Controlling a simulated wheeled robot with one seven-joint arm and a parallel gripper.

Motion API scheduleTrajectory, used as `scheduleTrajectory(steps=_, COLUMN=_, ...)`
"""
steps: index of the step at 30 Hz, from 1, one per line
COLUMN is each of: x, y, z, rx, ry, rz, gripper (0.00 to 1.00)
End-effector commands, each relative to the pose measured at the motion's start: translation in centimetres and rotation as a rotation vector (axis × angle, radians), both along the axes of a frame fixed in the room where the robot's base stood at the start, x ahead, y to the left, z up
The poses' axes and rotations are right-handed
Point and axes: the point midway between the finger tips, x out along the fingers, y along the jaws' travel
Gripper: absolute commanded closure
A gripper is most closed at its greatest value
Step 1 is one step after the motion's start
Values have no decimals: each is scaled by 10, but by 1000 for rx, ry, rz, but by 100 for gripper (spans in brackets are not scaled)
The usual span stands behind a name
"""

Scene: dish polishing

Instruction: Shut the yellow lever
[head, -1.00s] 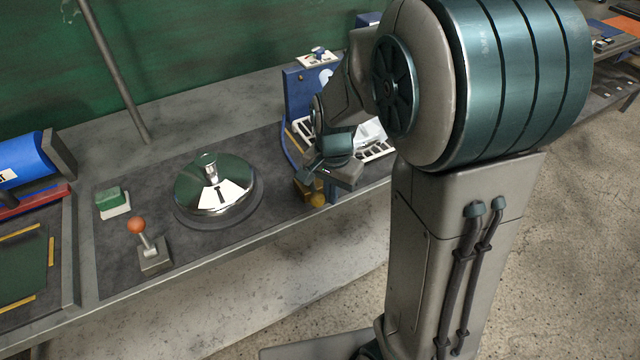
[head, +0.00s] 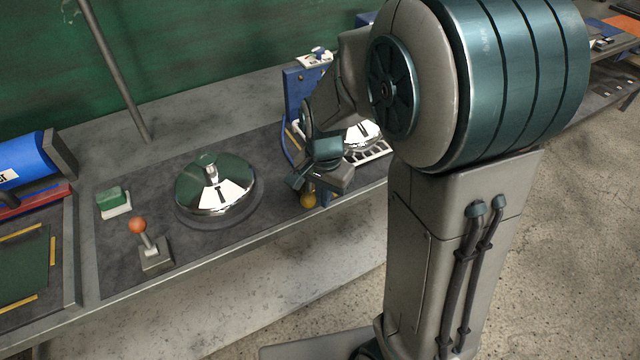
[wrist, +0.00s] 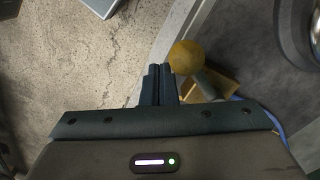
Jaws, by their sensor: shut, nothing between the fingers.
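The yellow lever shows in the wrist view as a round yellow knob (wrist: 187,57) on a short grey stem above a yellow base (wrist: 217,90). In the head view the knob (head: 308,200) shows low at the table's front edge, below my gripper; the rest of the lever is mostly hidden by the gripper. My gripper's two fingers (wrist: 158,70) are together and empty. Their tips are just left of the knob in the wrist view, very close to it; I cannot tell whether they touch.
A shiny dish (head: 215,185) sits on the dark mat left of my gripper. An orange-knobbed lever (head: 138,226) and a green button (head: 112,199) are farther left. A blue stand (head: 296,92) and a second shiny dish (head: 363,134) are close behind my gripper.

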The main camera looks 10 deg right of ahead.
Motion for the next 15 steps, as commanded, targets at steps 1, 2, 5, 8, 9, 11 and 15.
scheduleTrajectory(steps=1, x=-1, y=3, z=0, rx=0, ry=1, rz=2, gripper=100)
scheduleTrajectory(steps=2, x=-1, y=4, z=0, rx=0, ry=1, rz=1, gripper=100)
scheduleTrajectory(steps=5, x=-2, y=8, z=0, rx=0, ry=1, rz=2, gripper=100)
scheduleTrajectory(steps=8, x=-2, y=10, z=0, rx=0, ry=1, rz=1, gripper=100)
scheduleTrajectory(steps=9, x=-2, y=10, z=0, rx=0, ry=1, rz=1, gripper=100)
scheduleTrajectory(steps=11, x=-2, y=10, z=0, rx=0, ry=1, rz=1, gripper=100)
scheduleTrajectory(steps=15, x=-2, y=10, z=0, rx=0, ry=1, rz=1, gripper=100)
